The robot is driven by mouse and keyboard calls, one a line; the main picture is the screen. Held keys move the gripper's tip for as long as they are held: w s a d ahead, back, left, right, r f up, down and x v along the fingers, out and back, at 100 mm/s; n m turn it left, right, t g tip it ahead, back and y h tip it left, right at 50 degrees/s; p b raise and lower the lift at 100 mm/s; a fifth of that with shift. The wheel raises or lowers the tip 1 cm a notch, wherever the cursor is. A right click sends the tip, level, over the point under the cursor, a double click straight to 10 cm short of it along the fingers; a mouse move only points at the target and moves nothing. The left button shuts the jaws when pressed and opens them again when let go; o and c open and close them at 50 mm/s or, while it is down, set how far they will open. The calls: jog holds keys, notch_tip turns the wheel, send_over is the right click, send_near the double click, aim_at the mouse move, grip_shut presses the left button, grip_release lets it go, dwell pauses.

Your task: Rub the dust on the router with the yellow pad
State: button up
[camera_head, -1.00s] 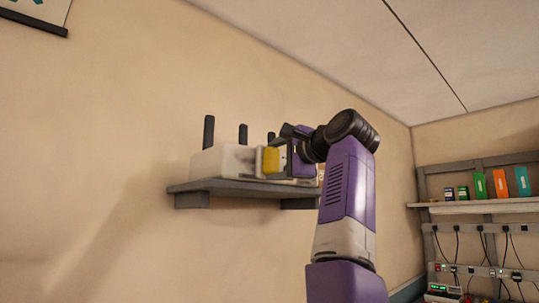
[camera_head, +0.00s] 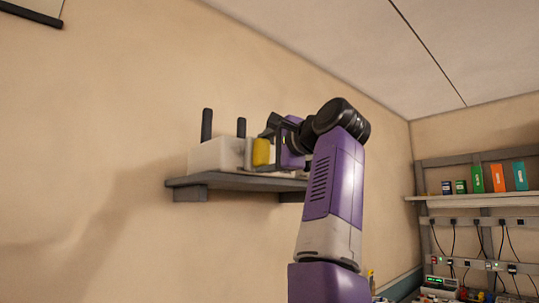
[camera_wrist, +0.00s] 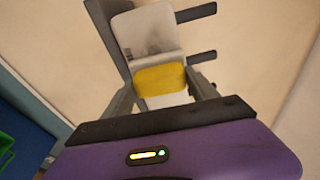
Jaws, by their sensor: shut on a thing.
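The white router (camera_head: 212,155) sits on a grey wall shelf (camera_head: 225,183), with dark upright antennas. In the wrist view the router (camera_wrist: 140,22) shows a grey dust smudge (camera_wrist: 165,38) on its pale face. My gripper (camera_head: 268,152) is shut on the yellow pad (camera_head: 261,152), at the router's right part in the head view. In the wrist view the pad (camera_wrist: 160,80) is between my fingers, just below the smudge, with a pale strip beyond it. I cannot tell whether the pad touches the router. My gripper and arm hide the router's right end.
The beige wall is directly behind the shelf. At right, another shelf (camera_head: 470,198) holds small coloured boxes (camera_head: 498,178), above a rack with hanging cables and sockets. The space left of the router is clear.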

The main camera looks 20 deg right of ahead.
jog(key=shift+s+a+b, duration=0.1)
jog(key=shift+s+a, duration=0.25)
jog(key=shift+a, duration=0.8)
jog(key=shift+s+a+b, duration=0.15)
jog(key=shift+s+a, duration=0.2)
jog(key=shift+a, duration=0.75)
jog(key=shift+s+a+b, duration=0.1)
jog(key=shift+s+a, duration=0.25)
jog(key=shift+a, duration=0.8)
jog(key=shift+f, duration=0.1)
jog(key=s+d+b, duration=0.2)
jog(key=s+b, duration=0.1)
jog(key=s, duration=0.2)
jog(key=shift+s, duration=0.35)
jog(key=s, duration=0.1)
jog(key=s+d+b, duration=0.1)
jog(key=shift+s, duration=0.4)
